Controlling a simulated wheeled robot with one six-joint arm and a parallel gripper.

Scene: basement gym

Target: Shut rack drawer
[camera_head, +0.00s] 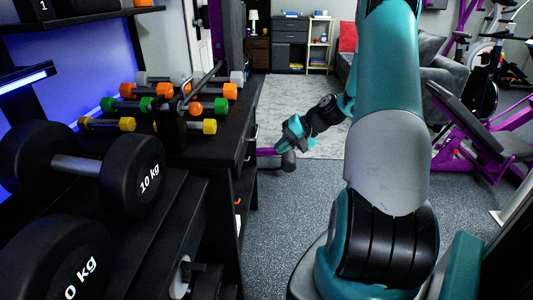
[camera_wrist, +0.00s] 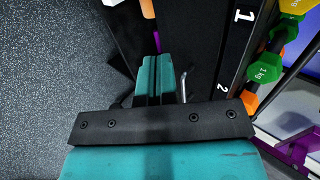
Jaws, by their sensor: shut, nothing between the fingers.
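The black dumbbell rack (camera_head: 222,135) stands left of centre in the head view, with its drawer side facing right, toward the open floor. A pale metal handle (camera_head: 252,134) shows on that side. How far the drawer stands out is hard to tell. My gripper (camera_head: 284,146) is in front of this side, to the right of the handle, and looks apart from the rack. In the wrist view my teal gripper fingers (camera_wrist: 155,75) are together and empty. A metal handle (camera_wrist: 183,82) shows just right of them, beside the dark rack front.
Coloured small dumbbells (camera_head: 160,105) stand on the rack top. Large 10 kg dumbbells (camera_head: 130,175) are at the near left. The grey speckled floor (camera_head: 265,220) right of the rack is clear. A purple-framed bench (camera_head: 485,135) stands at the right.

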